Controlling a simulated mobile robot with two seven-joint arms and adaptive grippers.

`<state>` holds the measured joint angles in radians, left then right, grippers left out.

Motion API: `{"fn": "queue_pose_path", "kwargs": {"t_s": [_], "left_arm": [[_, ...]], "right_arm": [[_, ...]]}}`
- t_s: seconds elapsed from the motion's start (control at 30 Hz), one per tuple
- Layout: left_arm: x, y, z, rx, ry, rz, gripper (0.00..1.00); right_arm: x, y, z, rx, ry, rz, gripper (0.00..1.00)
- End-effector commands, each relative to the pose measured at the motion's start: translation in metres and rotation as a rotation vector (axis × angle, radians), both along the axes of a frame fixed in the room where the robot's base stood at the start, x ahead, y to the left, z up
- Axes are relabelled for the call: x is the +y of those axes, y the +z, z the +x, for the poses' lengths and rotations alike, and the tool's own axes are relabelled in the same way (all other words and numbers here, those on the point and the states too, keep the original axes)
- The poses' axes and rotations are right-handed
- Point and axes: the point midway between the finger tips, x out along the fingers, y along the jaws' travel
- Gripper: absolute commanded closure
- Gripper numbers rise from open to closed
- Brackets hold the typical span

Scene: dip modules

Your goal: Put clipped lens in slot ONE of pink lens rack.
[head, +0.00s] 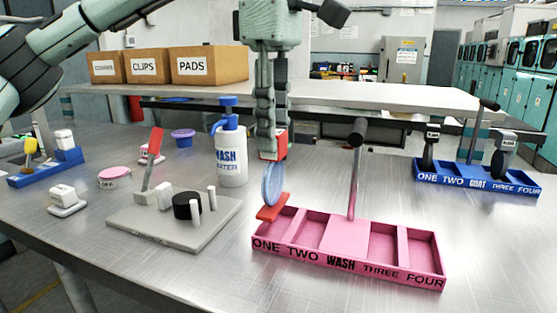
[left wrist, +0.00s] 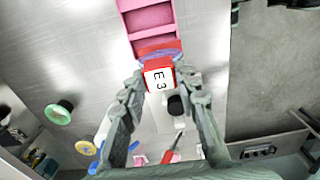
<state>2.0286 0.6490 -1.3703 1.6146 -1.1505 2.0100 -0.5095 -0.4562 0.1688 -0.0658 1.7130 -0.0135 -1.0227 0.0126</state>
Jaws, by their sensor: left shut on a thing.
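My left gripper (head: 272,150) points straight down and is shut on the red clip (head: 273,146) of a pale blue round lens (head: 273,185). The lens hangs upright, edge towards the head camera, with a red piece (head: 271,213) at its lower end. In the left wrist view the clip (left wrist: 158,75) shows a white label reading E3 between the fingers. The pink lens rack (head: 345,262) lies below, marked ONE, TWO, WASH, THREE, FOUR. The lens's lower end overlaps the rack's left end, by slot ONE; I cannot tell whether it touches. My right gripper is not in view.
A pink post (head: 354,180) with a dark knob rises from the rack's middle. A blue and white wash bottle (head: 230,150) stands behind left. A grey plate (head: 165,225) with a red lever is on the left. A blue rack (head: 475,178) holding dark-clipped lenses stands right.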

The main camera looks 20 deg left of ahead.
Motion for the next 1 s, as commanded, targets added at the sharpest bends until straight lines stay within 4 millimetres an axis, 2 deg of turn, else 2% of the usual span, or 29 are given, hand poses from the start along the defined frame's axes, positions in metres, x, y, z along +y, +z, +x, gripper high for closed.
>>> {"fn": "queue_pose_path", "kwargs": {"t_s": [0.2,0.33,0.47,0.87,0.9,1.0], "left_arm": [[-0.004,-0.011,0.010,0.000,0.000,0.000,1.00],[-0.004,-0.030,0.010,0.002,-0.001,-0.001,1.00],[-0.003,-0.044,0.009,-0.001,0.001,0.000,1.00],[-0.004,-0.050,0.009,-0.001,0.002,-0.001,1.00],[-0.004,-0.049,0.009,-0.001,0.002,-0.001,0.68],[-0.004,-0.049,0.009,-0.001,0.002,-0.001,0.55]], "right_arm": [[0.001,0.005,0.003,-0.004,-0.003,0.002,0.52],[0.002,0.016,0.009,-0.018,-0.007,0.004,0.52],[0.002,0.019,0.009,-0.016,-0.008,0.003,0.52],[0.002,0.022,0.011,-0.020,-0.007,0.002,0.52],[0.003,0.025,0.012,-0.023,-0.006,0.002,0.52],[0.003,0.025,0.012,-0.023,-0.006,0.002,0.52]]}}
